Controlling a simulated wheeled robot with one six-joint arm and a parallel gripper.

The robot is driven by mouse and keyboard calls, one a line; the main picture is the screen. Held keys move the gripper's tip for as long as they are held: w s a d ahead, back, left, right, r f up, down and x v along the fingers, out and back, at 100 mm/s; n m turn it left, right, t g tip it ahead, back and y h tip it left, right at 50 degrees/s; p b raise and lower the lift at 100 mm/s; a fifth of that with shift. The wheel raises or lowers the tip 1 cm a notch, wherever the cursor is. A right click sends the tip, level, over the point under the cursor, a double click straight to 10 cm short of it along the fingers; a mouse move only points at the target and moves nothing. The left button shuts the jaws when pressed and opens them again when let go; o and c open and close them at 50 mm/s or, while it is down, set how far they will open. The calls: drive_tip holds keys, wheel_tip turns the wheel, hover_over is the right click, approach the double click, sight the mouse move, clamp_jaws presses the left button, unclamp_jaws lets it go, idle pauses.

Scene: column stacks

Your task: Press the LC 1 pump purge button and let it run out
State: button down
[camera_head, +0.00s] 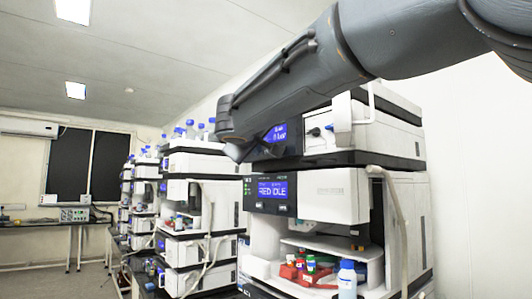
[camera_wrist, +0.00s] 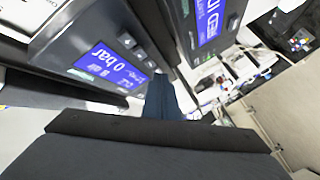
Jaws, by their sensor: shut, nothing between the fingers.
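The nearest instrument stack has an upper module with a small blue display (camera_head: 277,133), partly hidden by my arm. In the wrist view a blue display reading "0 bar" (camera_wrist: 108,67) sits on a dark panel. A row of small buttons (camera_wrist: 139,51) runs beside it; their labels are too small to read. My gripper (camera_wrist: 160,80) is shut and empty, its tips close to the panel's lower right end in the picture. I cannot tell whether they touch it. In the head view my wrist hides the fingers in front of the upper module.
A lower module's display (camera_head: 273,189) reads "RED IDLE". More stacks (camera_head: 200,165) stand to the left, with bottles on top. A pale tube (camera_head: 397,200) hangs at the right.

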drive_tip(key=shift+w+d+b, duration=0.25)
drive_tip(key=shift+d+b, duration=0.1)
drive_tip(key=shift+b, duration=0.15)
drive_tip(key=shift+w+d, duration=0.2)
drive_tip(key=shift+d, duration=0.15)
idle(0.9)
drive_tip(key=shift+a+b, duration=0.1)
drive_tip(key=shift+b, duration=0.25)
drive_tip(key=shift+s+a+b, duration=0.4)
drive_tip(key=shift+s+a, duration=0.05)
drive_tip(key=shift+a, duration=0.15)
drive_tip(key=shift+s+a+b, duration=0.5)
drive_tip(key=shift+s+a, duration=0.2)
drive_tip(key=shift+a, duration=0.35)
drive_tip(key=shift+s+a+b, duration=0.5)
drive_tip(key=shift+s+a, duration=0.2)
drive_tip(key=shift+a, duration=0.3)
